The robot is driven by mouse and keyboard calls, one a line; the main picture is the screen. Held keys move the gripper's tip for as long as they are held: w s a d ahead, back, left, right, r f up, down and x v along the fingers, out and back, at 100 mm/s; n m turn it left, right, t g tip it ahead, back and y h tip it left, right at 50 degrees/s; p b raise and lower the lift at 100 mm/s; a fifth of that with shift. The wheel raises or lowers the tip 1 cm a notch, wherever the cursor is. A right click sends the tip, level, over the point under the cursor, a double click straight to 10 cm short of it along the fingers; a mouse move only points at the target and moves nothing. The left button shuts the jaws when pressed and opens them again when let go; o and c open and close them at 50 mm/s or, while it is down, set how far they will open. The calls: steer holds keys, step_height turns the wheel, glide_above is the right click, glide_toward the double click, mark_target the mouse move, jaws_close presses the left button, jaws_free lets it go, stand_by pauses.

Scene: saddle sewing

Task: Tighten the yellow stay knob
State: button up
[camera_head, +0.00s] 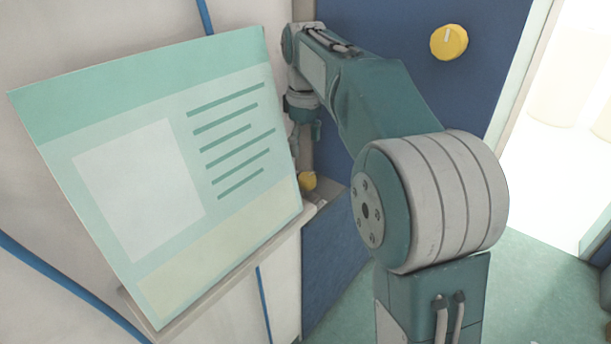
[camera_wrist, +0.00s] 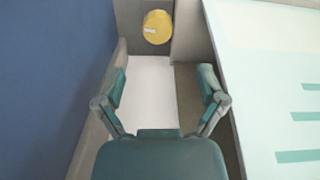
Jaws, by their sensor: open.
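A yellow knob (camera_head: 307,181) sits low beside the lower right corner of the pale green board. In the wrist view a round yellow knob (camera_wrist: 157,27) with a short white mark, lying nearly level, shows at the top, beyond my fingertips. My gripper (camera_wrist: 162,82) is open with nothing between its fingers, and the knob is ahead of it, apart. In the head view my gripper (camera_head: 305,138) points down above the low knob, partly hidden by the board's edge. Another yellow knob (camera_head: 449,42) with a white mark is on the blue panel.
The pale green board (camera_head: 225,165) leans on a narrow ledge (camera_head: 225,282) and stands close to the right finger in the wrist view. The blue panel (camera_wrist: 45,80) rises on the left there. Green floor (camera_head: 535,290) is open at the lower right.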

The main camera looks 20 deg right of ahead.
mark_target(307, 176)
steer(key=f, duration=0.8)
steer(key=shift+d+f, duration=0.15)
steer(key=shift+d, duration=0.15)
steer(key=shift+a+f, duration=0.15)
steer(key=shift+f, duration=0.15)
steer(key=c, duration=1.1)
